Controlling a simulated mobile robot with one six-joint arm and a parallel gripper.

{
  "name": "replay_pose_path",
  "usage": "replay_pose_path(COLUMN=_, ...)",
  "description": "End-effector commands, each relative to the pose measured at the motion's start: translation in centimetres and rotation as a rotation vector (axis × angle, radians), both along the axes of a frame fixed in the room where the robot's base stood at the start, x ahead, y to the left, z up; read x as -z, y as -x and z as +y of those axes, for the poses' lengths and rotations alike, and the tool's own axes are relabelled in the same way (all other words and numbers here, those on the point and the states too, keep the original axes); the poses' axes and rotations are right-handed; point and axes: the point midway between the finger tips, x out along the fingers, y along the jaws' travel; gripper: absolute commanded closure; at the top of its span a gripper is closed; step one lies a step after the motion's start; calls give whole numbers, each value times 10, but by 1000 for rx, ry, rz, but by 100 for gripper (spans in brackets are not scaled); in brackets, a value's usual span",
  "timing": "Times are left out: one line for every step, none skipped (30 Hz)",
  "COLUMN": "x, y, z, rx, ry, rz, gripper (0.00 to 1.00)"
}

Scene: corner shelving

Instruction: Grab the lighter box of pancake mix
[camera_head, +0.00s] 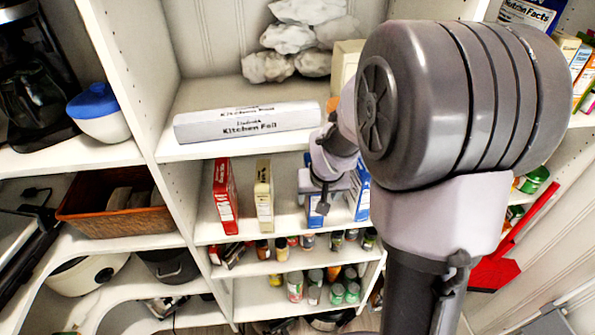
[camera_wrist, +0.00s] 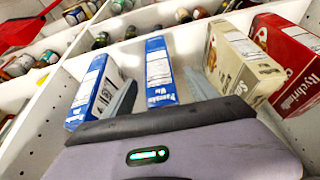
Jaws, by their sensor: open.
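Two blue pancake mix boxes stand on the middle shelf. One box (camera_head: 313,208) is mostly hidden behind my gripper (camera_head: 324,187) in the head view; in the wrist view this blue box (camera_wrist: 159,66) appears between the two fingers. The other blue box (camera_head: 361,192) stands to its right in the head view and shows on the left in the wrist view (camera_wrist: 94,92). My gripper (camera_wrist: 161,84) is open, one finger appearing on each side of the middle blue box. I cannot tell contact or which box is lighter; their blues look alike.
A beige box (camera_head: 264,197) and a red box (camera_head: 225,197) stand left on the same shelf. A kitchen foil box (camera_head: 247,123) lies on the shelf above. Jars and cans (camera_head: 295,288) fill the lower shelves. A side panel bounds the shelf on the right.

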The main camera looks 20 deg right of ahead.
Motion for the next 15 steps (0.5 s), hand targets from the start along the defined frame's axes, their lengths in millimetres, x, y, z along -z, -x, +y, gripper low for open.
replay_pose_path(x=7, y=-2, z=-1, rx=1, ry=-2, rz=5, gripper=33)
replay_pose_path(x=12, y=-5, z=-2, rx=1, ry=-2, rz=5, gripper=33)
replay_pose_path(x=20, y=-8, z=-3, rx=1, ry=-2, rz=6, gripper=33)
replay_pose_path(x=26, y=-11, z=-4, rx=0, ry=-2, rz=6, gripper=33)
replay_pose_path(x=31, y=-13, z=-5, rx=-1, ry=-1, rz=6, gripper=33)
replay_pose_path(x=37, y=-16, z=-6, rx=0, ry=-2, rz=5, gripper=33)
replay_pose_path(x=41, y=-17, z=-6, rx=0, ry=-1, rz=3, gripper=33)
replay_pose_path(x=44, y=-18, z=-7, rx=0, ry=-1, rz=3, gripper=33)
replay_pose_path(x=46, y=-19, z=-7, rx=1, ry=-1, rz=3, gripper=33)
replay_pose_path(x=47, y=-20, z=-7, rx=1, ry=-1, rz=2, gripper=33)
replay_pose_path(x=47, y=-20, z=-7, rx=1, ry=-1, rz=2, gripper=33)
replay_pose_path(x=47, y=-20, z=-7, rx=1, ry=-1, rz=1, gripper=33)
replay_pose_path(x=47, y=-20, z=-7, rx=1, ry=-1, rz=1, gripper=33)
replay_pose_path(x=46, y=-20, z=-7, rx=1, ry=-1, rz=1, gripper=33)
replay_pose_path(x=47, y=-20, z=-7, rx=1, ry=-1, rz=1, gripper=33)
